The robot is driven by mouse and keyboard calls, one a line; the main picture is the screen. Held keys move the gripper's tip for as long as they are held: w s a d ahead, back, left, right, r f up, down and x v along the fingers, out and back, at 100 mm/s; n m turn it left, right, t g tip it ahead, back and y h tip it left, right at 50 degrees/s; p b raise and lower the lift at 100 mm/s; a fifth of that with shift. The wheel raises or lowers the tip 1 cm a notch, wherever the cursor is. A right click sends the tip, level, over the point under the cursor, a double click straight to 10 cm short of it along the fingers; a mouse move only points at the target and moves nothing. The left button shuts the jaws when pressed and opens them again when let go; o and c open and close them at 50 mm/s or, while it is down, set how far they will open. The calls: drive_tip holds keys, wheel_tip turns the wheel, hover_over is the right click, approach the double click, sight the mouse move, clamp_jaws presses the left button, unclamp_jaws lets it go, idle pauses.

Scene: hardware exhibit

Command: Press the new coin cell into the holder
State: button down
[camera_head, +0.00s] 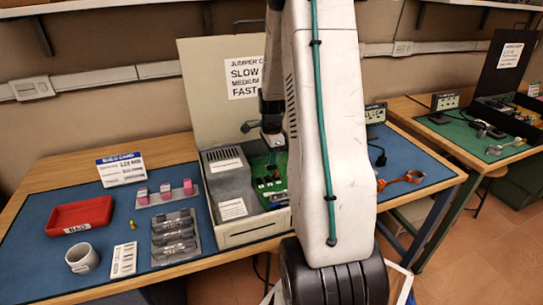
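My gripper (273,146) is small in the view, pointing down over the green circuit board (258,168) inside the open beige case (256,230). Its fingers are too small and dark to tell whether they are open or shut, or whether they hold a coin cell. I cannot make out the coin cell holder; my white arm covers the board's right side. A white labelled card or strip (124,258), with small marks or items along it, lies on the blue mat at the front left. I cannot tell whether any of them is a coin cell.
A red tray (79,216) marked BAD, a grey cup (82,259), a rack of dark parts (175,237) and a stand with pink blocks (166,194) are left of the case. The case's raised lid (215,110) stands behind. Orange-handled pliers (400,180) lie right.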

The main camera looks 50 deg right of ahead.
drive_tip(key=shift+f, duration=0.65)
idle(0.9)
drive_tip(key=c, duration=1.6)
unclamp_jaws()
drive_tip(key=shift+o, duration=0.2)
drive_tip(key=o, duration=0.3)
drive_tip(key=shift+r, duration=0.65)
drive_tip(key=shift+r, duration=3)
